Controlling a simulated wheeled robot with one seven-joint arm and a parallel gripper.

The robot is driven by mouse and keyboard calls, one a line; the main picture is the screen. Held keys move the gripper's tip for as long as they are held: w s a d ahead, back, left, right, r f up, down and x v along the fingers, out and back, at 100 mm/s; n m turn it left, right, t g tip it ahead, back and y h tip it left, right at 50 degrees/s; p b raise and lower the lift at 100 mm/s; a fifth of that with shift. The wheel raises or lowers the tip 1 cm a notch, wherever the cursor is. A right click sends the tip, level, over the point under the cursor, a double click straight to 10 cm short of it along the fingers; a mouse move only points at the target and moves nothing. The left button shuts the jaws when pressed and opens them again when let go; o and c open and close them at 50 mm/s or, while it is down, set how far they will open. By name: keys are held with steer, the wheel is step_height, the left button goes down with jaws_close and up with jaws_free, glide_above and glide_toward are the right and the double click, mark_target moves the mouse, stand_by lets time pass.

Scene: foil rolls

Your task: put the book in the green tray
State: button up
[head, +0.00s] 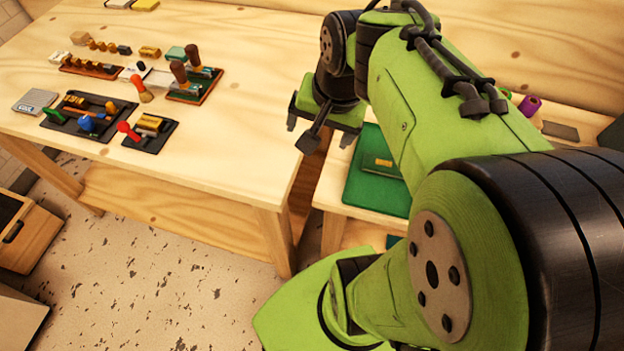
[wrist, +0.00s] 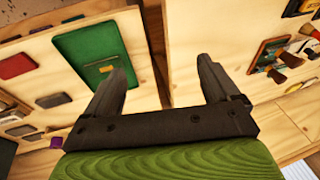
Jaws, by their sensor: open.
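The green tray (head: 362,195) lies flat on the right-hand table, partly hidden by my arm. It also shows in the wrist view (wrist: 82,42), at the upper left. A small yellow piece (head: 384,162) lies on it. A flat grey item (head: 36,101) with a dark edge lies at the left table's front left and may be the book; I cannot tell for sure. My gripper (head: 319,132) is open and empty, above the gap between the two tables. Its two fingers stand wide apart in the wrist view (wrist: 163,70), with nothing between them.
The left table (head: 215,125) holds dark trays (head: 92,122) with colored tools, several yellow and wooden pieces, and red-based trays (head: 195,85). Its right half is bare. Purple and other rolls (head: 530,105) stand on the right table. A wooden crate (head: 28,235) sits on the floor at left.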

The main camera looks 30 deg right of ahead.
steer(key=s+a+n+t, duration=0.2)
steer(key=s+a+n, duration=0.5)
steer(key=s+n, duration=0.2)
steer(key=shift+a+r, duration=0.15)
steer(key=shift+r, duration=0.05)
step_height(320, 180, up, 6)
steer(key=p, duration=0.6)
steer(key=shift+r, duration=0.2)
